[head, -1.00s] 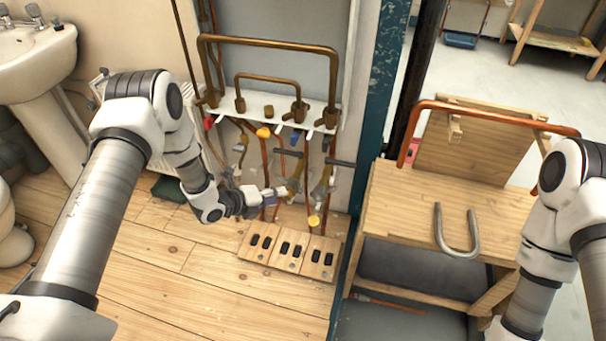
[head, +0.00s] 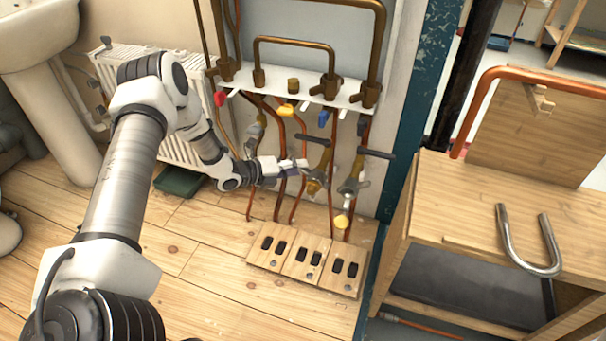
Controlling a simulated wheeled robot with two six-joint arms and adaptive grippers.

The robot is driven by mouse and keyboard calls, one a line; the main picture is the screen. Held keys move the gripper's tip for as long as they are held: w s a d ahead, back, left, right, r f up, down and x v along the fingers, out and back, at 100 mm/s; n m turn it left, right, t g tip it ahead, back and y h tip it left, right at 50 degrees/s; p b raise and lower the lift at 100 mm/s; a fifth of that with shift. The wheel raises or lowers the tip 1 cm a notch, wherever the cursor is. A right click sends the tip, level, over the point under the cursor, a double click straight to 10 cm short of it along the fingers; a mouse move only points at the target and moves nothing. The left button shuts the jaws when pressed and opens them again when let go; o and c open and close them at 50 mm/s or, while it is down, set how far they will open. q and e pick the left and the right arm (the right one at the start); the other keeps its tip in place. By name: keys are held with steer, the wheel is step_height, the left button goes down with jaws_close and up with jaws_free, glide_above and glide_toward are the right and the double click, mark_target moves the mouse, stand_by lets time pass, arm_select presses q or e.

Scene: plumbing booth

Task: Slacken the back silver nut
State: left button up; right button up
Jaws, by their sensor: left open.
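Grey silver-coloured fittings sit on the pipes below a white shelf: one on the left pipe (head: 256,133) and one on the right pipe (head: 351,185). A brass-coloured valve (head: 316,179) with a dark lever stands between them. The nuts are too small to tell apart, so I cannot say which is the back silver nut. My left gripper (head: 302,166) is open, pointing right, in front of the pipes and just left of the brass valve. I cannot tell whether it touches anything. My right gripper is out of view.
The white shelf (head: 296,97) carries brass pipes above. Wooden panels with dark slots (head: 305,263) lie on the floor below the valves. A radiator (head: 150,85) stands behind my left arm. A wooden bench (head: 465,205) with a U-shaped pipe (head: 507,243) stands at right.

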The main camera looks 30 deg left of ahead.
arm_select(q)
steer(key=shift+w+d+f, duration=0.3)
steer(key=shift+w+f, duration=0.2)
steer(key=shift+w, duration=0.1)
steer(key=shift+w+d, duration=0.15)
steer(key=shift+w, duration=0.2)
steer(key=shift+r, duration=0.1)
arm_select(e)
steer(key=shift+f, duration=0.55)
arm_select(q)
steer(key=shift+c, duration=0.3)
